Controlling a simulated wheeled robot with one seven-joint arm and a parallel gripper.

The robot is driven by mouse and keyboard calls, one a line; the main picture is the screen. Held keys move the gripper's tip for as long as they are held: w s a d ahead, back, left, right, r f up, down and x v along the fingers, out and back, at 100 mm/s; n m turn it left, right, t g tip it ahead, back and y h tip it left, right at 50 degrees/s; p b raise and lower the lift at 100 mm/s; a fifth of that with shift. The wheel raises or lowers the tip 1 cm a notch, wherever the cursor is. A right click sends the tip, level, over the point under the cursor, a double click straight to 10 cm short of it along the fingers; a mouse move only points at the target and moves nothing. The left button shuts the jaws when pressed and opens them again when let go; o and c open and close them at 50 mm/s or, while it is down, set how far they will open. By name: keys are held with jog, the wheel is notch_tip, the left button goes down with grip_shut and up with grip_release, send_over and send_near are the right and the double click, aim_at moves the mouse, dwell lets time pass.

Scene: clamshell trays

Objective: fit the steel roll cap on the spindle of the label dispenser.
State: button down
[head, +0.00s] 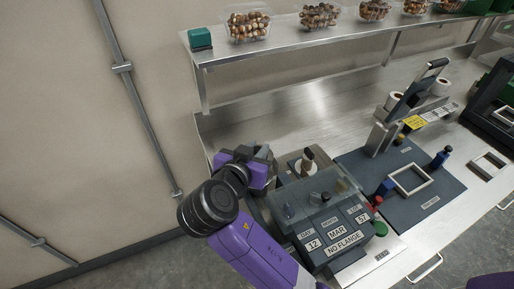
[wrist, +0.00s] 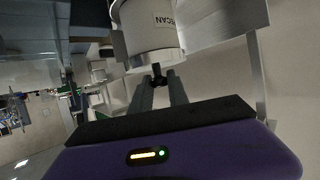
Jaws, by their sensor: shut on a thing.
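The label dispenser (head: 330,219) is a dark box with a clear cover and plates reading "12", "MAR", "57" and "NO FLANGE". A pale roll (head: 296,166) with a dark and tan upright piece shows at its back. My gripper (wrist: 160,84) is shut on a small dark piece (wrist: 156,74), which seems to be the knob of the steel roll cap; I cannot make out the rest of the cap.
A dark panel (head: 350,168) with a white square frame (head: 411,179) lies to the right. A shelf (head: 300,42) with several filled clear trays runs above. Bare steel counter (head: 300,110) lies behind the dispenser.

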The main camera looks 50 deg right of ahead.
jog(key=shift+f, duration=0.35)
jog(key=c, duration=1.2)
grip_release()
jog(key=shift+r+p, duration=1.7)
jog(key=shift+r, duration=0.85)
